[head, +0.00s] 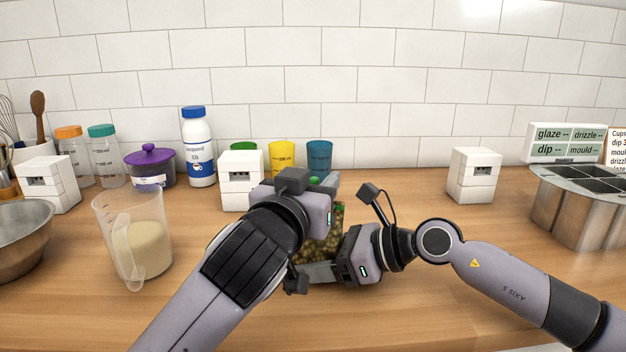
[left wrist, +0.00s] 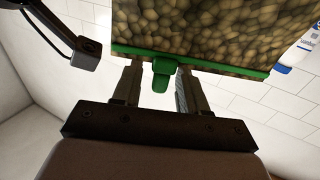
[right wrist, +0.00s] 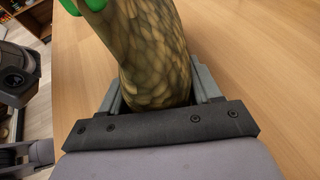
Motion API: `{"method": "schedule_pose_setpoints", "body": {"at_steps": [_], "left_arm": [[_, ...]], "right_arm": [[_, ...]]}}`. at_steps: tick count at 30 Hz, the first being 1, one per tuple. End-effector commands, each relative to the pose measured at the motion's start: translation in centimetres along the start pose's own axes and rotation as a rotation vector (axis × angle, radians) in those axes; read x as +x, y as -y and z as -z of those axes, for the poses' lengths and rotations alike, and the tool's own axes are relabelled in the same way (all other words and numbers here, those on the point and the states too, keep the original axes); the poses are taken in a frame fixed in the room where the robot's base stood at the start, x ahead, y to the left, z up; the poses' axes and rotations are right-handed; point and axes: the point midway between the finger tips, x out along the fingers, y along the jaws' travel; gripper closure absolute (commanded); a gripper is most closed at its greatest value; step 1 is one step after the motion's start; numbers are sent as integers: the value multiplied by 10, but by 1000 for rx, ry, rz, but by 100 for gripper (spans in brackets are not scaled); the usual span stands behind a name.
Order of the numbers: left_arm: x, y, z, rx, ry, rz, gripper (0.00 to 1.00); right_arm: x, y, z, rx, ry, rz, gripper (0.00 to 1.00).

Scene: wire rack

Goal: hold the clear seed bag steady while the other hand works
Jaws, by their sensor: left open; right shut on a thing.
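The clear seed bag (head: 323,247) is full of brown seeds and stands at the middle of the counter, partly hidden by my arms. Its green closure strip (left wrist: 215,66) and a green tab (left wrist: 161,74) show in the left wrist view. My left gripper (left wrist: 157,82) is open, with one finger on each side of the tab, and does not grip it. In the head view its fingers are hidden behind its body. My right gripper (right wrist: 157,85) is shut on the bag, with a finger on either side of the seeds (right wrist: 155,60); the bag leans a little there.
A clear jug (head: 110,215) with pale contents and a steel bowl (head: 22,235) stand at left. White blocks (head: 240,185), a white bottle (head: 199,150) and coloured cups (head: 319,156) stand behind. A metal divided container (head: 580,215) is at right.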

Motion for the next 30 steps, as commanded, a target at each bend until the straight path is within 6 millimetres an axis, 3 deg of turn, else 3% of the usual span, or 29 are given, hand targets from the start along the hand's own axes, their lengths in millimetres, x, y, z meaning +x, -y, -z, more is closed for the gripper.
{"method": "schedule_pose_setpoints", "body": {"at_steps": [4,8,16,30], "left_arm": [[0,0,0,0,0,0,57],[0,0,0,0,0,0,99],[0,2,0,1,1,1,100],[0,31,-1,1,3,3,100]], "right_arm": [[0,0,0,0,1,0,100],[0,0,0,0,1,0,100],[0,0,0,0,1,0,100],[0,0,0,0,1,1,100]]}}
